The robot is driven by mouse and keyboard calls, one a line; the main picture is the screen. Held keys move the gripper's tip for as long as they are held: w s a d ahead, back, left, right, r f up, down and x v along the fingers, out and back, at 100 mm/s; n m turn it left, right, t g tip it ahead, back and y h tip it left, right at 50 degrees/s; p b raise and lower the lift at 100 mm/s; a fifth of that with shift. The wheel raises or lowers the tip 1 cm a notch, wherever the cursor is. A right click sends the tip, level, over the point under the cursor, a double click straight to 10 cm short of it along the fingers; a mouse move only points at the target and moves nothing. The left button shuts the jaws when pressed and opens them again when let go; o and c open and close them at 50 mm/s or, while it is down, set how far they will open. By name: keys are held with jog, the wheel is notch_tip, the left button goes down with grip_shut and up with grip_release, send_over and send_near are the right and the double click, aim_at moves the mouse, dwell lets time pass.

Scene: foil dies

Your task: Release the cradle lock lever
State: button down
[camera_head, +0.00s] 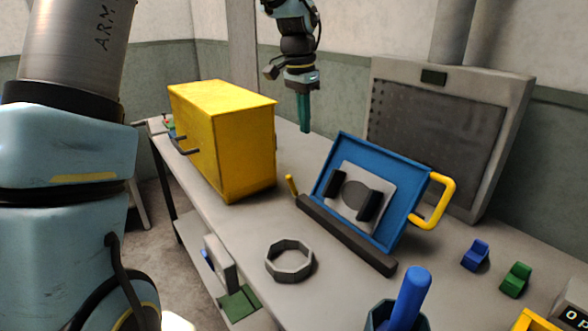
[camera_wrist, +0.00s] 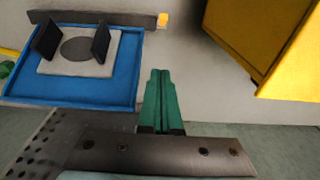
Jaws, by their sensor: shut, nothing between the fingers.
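A blue cradle (camera_head: 325,190) sits tilted on the bench behind a dark bar (camera_head: 345,235). A grey plate with a dark round patch and two black blocks lies in it. A small yellow lever (camera_head: 291,185) stands at the bar's left end, leaning left; its yellow end also shows in the wrist view (camera_wrist: 163,19). A large yellow handle (camera_head: 448,195) is on the cradle's right side. My gripper (camera_head: 304,128) points down, its green fingers together and empty. It is above the bench, between the yellow box and the cradle, behind the lever and apart from it.
A yellow box (camera_head: 245,150) with dark handles stands left of the cradle. A grey perforated panel (camera_head: 435,125) stands behind it. A grey ring (camera_head: 290,260), a blue block (camera_head: 475,254), a green block (camera_head: 516,279) and a cup with a blue rod (camera_head: 408,300) are in front and right.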

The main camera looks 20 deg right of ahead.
jog(key=p, duration=0.4)
send_over(294, 184)
jog(key=w+d, duration=0.1)
jog(key=d, duration=0.1)
jog(key=f, duration=1)
jog(key=shift+w+a+f, duration=0.1)
jog(key=shift+a+f, duration=0.1)
jog(key=shift+f, duration=0.1)
jog(key=shift+a+f, duration=0.35)
jog(key=shift+a, duration=0.1)
jog(key=shift+a+f+b, duration=0.1)
jog(key=shift+b, duration=0.2)
